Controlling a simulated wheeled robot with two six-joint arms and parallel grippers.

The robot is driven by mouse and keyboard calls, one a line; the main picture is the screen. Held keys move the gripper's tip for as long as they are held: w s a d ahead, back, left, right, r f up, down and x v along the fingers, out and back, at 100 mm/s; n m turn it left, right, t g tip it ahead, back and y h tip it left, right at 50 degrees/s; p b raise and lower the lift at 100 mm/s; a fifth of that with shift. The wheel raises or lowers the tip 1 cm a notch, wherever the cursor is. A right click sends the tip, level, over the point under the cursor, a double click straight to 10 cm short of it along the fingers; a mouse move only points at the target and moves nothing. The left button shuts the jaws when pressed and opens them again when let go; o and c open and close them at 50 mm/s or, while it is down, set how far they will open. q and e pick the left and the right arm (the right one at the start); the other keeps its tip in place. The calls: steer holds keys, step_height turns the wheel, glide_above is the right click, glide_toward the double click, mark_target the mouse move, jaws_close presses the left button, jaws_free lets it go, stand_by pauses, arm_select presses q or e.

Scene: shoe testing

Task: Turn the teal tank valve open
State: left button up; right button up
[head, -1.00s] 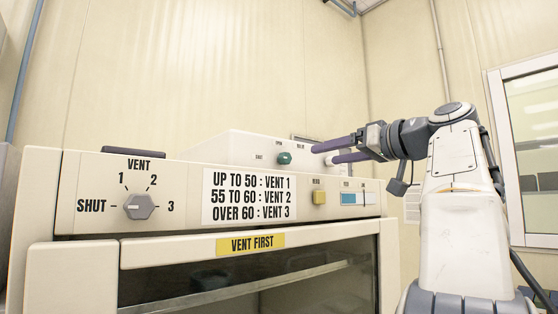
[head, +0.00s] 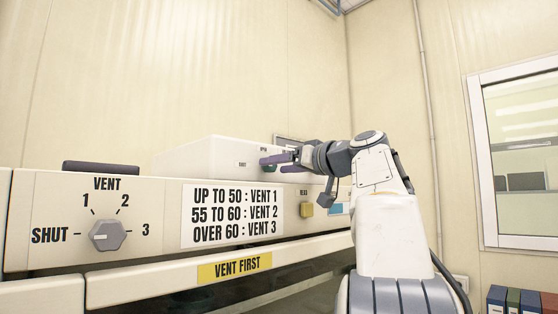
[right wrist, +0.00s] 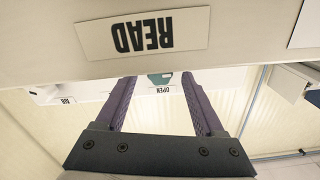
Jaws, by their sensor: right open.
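The teal valve (right wrist: 160,79) is on the front of the white tank box (head: 205,155). In the right wrist view, which is upside down, it shows between the tips of my two purple fingers, with an OPEN label (right wrist: 160,91) beside it. My right gripper (head: 270,161) is open, its fingers reaching left to the valve. In the head view the fingers hide most of the valve, so its pointing direction is unclear. I cannot tell if the fingers touch it. My left gripper is not in view.
A cream oven panel stands in front, with a grey VENT knob (head: 107,236), a rule sign (head: 232,215) and a yellow button (head: 307,210). A READ label (right wrist: 142,33) on a pale edge lies close to my right gripper in the wrist view. A dark handle (head: 101,167) lies on top.

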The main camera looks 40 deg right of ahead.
steer(key=shift+w, duration=0.15)
jaws_close()
